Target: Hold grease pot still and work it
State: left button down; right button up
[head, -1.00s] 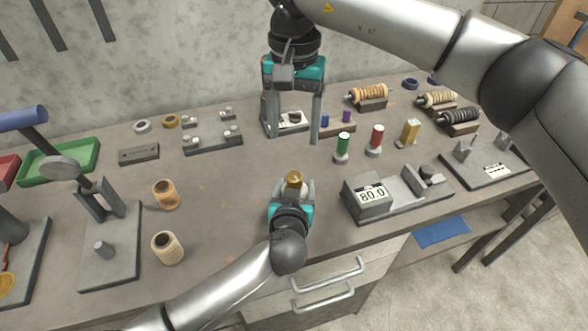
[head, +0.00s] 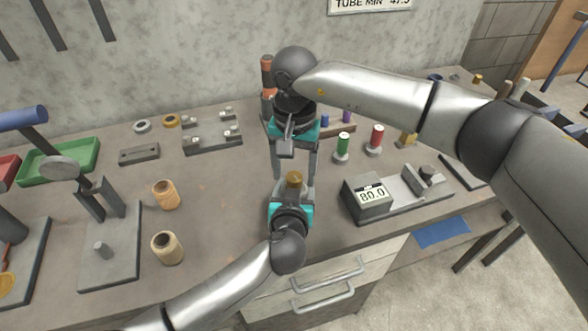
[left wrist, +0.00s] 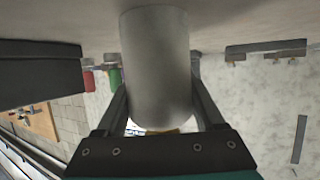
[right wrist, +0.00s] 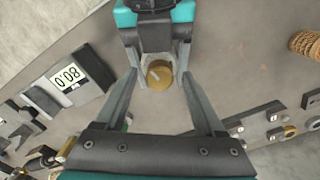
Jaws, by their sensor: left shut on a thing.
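My left gripper (head: 293,191) is shut on the body, one finger on each side, near the bench's front edge. My right gripper (head: 294,171) points down just above the pot. In the right wrist view its fingers stand wide apart, with the round lid (right wrist: 160,75) between their tips and visible gaps on both sides. It is open and holds nothing.
A scale reading 80.0 (head: 369,198) stands just right of the pot. Green (head: 343,145) and red (head: 376,138) tubes stand behind it. Two tan rolls (head: 166,195) stand to the left. The bench between the rolls and the pot is clear.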

grip_shut()
dwell(0.3)
jog(key=shift+m, duration=0.3)
jog(key=shift+m, duration=2.8)
pick_arm(q)
jog(key=shift+d, duration=0.1)
pick_arm(e)
grip_release()
